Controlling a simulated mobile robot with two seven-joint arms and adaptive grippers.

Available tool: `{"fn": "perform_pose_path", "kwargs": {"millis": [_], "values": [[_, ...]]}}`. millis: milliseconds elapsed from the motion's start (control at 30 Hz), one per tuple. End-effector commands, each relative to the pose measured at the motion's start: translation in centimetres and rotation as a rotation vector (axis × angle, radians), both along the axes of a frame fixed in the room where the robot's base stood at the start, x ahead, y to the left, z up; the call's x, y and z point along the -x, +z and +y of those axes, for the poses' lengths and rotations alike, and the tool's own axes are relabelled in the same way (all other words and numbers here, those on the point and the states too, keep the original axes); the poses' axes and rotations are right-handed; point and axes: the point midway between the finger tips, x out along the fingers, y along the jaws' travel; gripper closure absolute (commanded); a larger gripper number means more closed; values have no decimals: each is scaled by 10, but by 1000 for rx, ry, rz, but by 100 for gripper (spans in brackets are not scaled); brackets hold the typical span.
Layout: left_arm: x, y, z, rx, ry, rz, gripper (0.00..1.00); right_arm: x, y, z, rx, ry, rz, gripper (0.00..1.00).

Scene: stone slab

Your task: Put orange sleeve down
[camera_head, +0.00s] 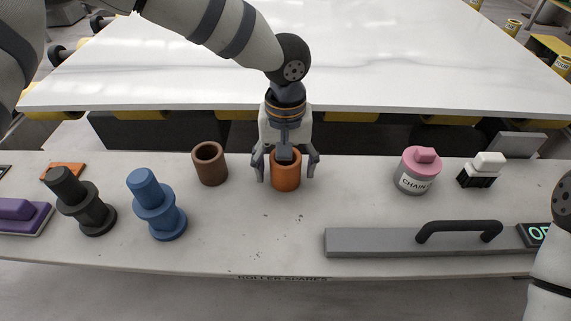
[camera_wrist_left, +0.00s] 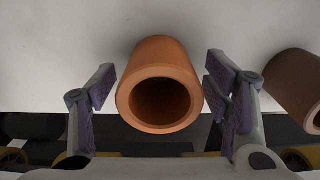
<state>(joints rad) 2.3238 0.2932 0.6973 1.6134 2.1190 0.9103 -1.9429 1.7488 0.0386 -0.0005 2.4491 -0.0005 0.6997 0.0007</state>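The orange sleeve (camera_head: 286,177), a short hollow tube, stands upright on the grey bench (camera_head: 300,235). My left gripper (camera_head: 286,175) is over it with one finger on each side. In the left wrist view the sleeve (camera_wrist_left: 160,88) shows its open end, and a gap lies between it and each finger pad. The left gripper (camera_wrist_left: 163,95) is open around the sleeve and not touching it. My right arm shows only in part at the lower right of the head view; its gripper is out of view.
A brown sleeve (camera_head: 209,164) stands just left of the orange one. Blue (camera_head: 157,205) and dark (camera_head: 81,202) rollers stand further left. A pink-lidded tin (camera_head: 417,171) and a long grey bar with a black handle (camera_head: 400,242) are to the right.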

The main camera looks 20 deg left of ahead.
Motion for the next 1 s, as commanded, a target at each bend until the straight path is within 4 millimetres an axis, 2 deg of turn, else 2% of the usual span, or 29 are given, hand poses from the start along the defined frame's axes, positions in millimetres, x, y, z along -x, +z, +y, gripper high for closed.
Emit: {"fn": "perform_pose_path", "kwargs": {"millis": [133,233,500,600,767,1000], "values": [[0,4,0,-1,0,-2,30,-1,1,0,0,0,-3,60],[-1,19,0,2,0,-5,30,-2,2,0,0,0,-7,60],[-1,92,0,3,1,-5,30,-5,5,0,0,0,-17,60],[-1,111,0,1,1,-3,30,-5,5,0,0,0,-19,60],[0,124,0,0,0,0,30,-6,6,0,0,0,-19,60],[0,124,0,0,0,1,30,-6,6,0,0,0,-19,60]]}}
